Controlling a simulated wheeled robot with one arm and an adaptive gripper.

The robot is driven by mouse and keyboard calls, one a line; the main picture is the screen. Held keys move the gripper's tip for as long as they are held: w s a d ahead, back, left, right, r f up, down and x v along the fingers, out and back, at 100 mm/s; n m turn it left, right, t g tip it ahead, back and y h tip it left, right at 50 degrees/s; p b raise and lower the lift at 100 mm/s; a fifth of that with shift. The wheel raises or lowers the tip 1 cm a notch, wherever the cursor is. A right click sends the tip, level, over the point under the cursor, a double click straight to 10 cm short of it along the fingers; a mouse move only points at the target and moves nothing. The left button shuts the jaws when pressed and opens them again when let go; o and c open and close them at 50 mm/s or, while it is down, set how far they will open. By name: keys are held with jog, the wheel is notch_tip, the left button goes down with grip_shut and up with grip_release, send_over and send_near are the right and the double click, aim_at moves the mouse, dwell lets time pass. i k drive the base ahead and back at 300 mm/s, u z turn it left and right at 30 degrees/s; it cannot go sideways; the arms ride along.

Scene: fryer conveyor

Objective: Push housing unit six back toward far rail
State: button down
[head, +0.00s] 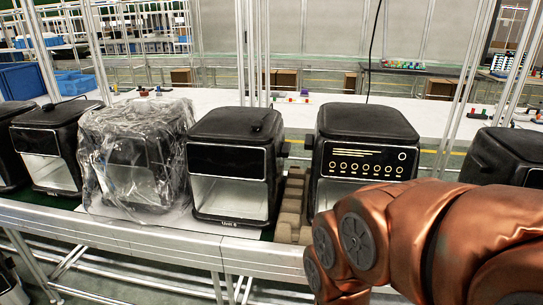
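Several black air-fryer housings stand in a row on the conveyor (150,236). The middle housing (236,165) has a small label on its lower front that seems to read "Unit 6". It stands upright with a dark blank front panel and an open, pale lower bay. A small dark item lies on its top. The far rail behind it is largely hidden by the housings. My copper-coloured arm crosses the lower right, in front of the housing with lit gold icons (364,155). My gripper is not in view.
A plastic-wrapped housing (135,158) stands close on the left of the middle one. Brown moulded packing (293,205) fills the gap on its right. Upright metal posts (253,55) rise behind the row. A white table (425,112) behind holds small parts.

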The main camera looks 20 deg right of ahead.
aim_at(234, 172)
jog(key=z, duration=1.1)
jog(key=i, duration=1)
jog(key=u, duration=2.55)
